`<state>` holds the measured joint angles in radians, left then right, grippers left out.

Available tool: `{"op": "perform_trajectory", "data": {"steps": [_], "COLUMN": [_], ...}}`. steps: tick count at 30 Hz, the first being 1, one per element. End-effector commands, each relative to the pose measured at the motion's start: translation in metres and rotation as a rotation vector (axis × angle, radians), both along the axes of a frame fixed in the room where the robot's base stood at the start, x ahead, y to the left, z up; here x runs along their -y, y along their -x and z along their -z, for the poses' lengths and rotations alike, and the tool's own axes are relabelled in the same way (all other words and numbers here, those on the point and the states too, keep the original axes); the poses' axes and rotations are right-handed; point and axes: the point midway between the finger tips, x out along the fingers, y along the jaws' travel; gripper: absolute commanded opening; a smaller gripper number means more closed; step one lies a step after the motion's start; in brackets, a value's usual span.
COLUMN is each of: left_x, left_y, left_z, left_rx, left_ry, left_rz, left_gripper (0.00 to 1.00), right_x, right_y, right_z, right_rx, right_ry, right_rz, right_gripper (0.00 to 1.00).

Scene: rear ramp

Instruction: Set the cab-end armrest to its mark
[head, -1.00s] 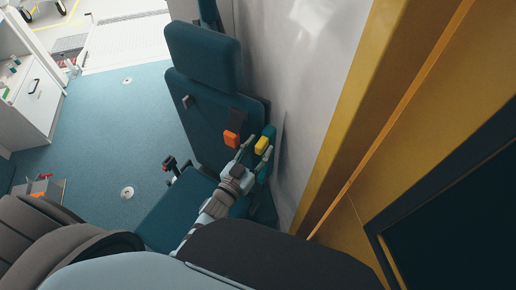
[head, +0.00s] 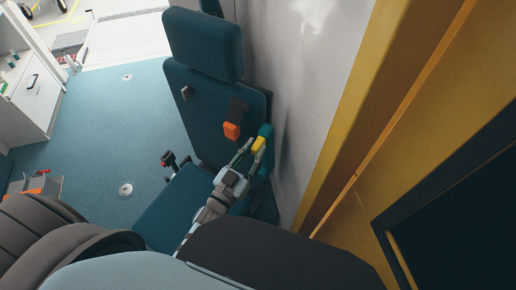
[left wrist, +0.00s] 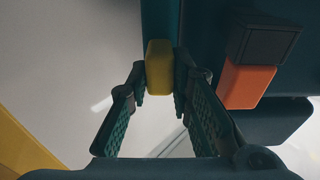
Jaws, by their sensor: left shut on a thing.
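The teal seat (head: 200,105) stands against the pale wall, its backrest upright. The armrest on its wall side (head: 266,134) is teal with a yellow end (head: 259,144). My left gripper (head: 253,147) has its fingers at the yellow end. In the left wrist view the yellow end (left wrist: 159,68) sits between the two fingertips of my left gripper (left wrist: 160,82), which are shut on it. No mark for the armrest can be made out. My right gripper is not in view.
An orange buckle (head: 232,131) hangs on the backrest beside the armrest; it also shows in the left wrist view (left wrist: 246,85). Blue floor (head: 110,130) is open to the left.

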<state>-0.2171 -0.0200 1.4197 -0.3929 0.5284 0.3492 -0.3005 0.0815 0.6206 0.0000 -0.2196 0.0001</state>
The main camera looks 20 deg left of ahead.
Motion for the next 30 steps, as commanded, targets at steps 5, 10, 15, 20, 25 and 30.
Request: {"op": "perform_trajectory", "data": {"steps": [5, 10, 15, 20, 25, 30], "left_x": [-0.005, -0.01, -0.014, -0.017, -0.018, -0.018], "left_y": [0.028, 0.054, 0.074, 0.086, 0.093, 0.094], "left_z": [0.032, 0.05, 0.066, 0.075, 0.079, 0.079], "left_rx": [0.12, 0.247, 0.354, 0.424, 0.465, 0.475], "left_ry": [0.024, 0.046, 0.068, 0.08, 0.089, 0.091], "left_rz": [0.0, 0.0, -0.001, 0.0, 0.0, 0.0], "left_gripper": [0.0, 0.0, 0.0, 0.0, 0.0, 0.0], "right_x": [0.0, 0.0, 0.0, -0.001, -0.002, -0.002], "right_y": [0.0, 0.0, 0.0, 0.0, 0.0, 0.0], "right_z": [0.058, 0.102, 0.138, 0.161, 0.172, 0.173], "right_rx": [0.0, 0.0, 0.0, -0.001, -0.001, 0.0], "right_ry": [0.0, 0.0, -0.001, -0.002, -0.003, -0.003], "right_rz": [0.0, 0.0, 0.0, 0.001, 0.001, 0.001], "right_gripper": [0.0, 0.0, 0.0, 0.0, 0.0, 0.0]}}
